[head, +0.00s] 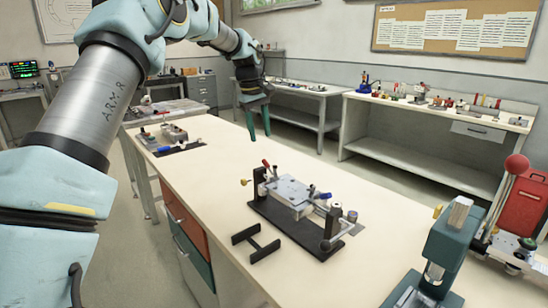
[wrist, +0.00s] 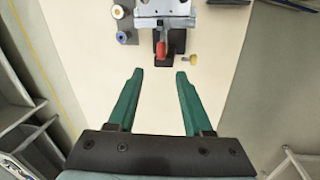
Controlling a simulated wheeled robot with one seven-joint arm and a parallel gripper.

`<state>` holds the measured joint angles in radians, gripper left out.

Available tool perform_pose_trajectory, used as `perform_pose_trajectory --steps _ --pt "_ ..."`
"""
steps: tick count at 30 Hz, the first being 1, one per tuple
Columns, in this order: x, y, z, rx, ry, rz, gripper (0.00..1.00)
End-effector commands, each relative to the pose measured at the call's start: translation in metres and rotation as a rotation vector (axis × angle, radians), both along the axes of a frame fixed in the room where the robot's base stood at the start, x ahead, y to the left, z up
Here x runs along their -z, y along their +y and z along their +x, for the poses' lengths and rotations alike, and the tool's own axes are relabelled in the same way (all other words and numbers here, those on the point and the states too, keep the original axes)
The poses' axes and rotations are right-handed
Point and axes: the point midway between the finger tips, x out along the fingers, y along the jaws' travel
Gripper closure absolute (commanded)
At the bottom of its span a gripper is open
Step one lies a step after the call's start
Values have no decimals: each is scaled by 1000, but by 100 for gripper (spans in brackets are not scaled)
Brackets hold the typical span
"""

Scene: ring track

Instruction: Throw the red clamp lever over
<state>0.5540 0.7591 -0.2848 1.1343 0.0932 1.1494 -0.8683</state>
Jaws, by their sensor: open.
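The red clamp lever (head: 266,163) stands at the far left end of a metal clamping fixture (head: 296,192) on the bench. In the wrist view the red lever (wrist: 161,49) shows at the top centre, with the fixture (wrist: 162,8) behind it. My gripper (head: 259,137) has green fingers pointing down over the bench, beyond the fixture in the head view. In the wrist view my gripper (wrist: 159,72) is open and empty. The lever lies just past the fingertips, between their lines, and is not touched. Nothing hides the red grip in the wrist view.
A yellow knob (wrist: 190,58) sits right beside the lever in the wrist view. A blue handle (head: 325,196) is on the fixture. A teal press (head: 448,245) stands at the right. The bench (head: 222,155) is bare near my gripper.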

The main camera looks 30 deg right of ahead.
Motion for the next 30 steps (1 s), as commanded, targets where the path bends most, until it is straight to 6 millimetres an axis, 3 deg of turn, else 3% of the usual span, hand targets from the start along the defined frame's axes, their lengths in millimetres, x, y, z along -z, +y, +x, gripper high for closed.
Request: perform_pose_trajectory --steps 15,21,30 --pt "83 -12 0 2 2 2 49" --pt "97 -14 1 2 0 1 49" --pt "98 -15 1 2 -1 0 53"
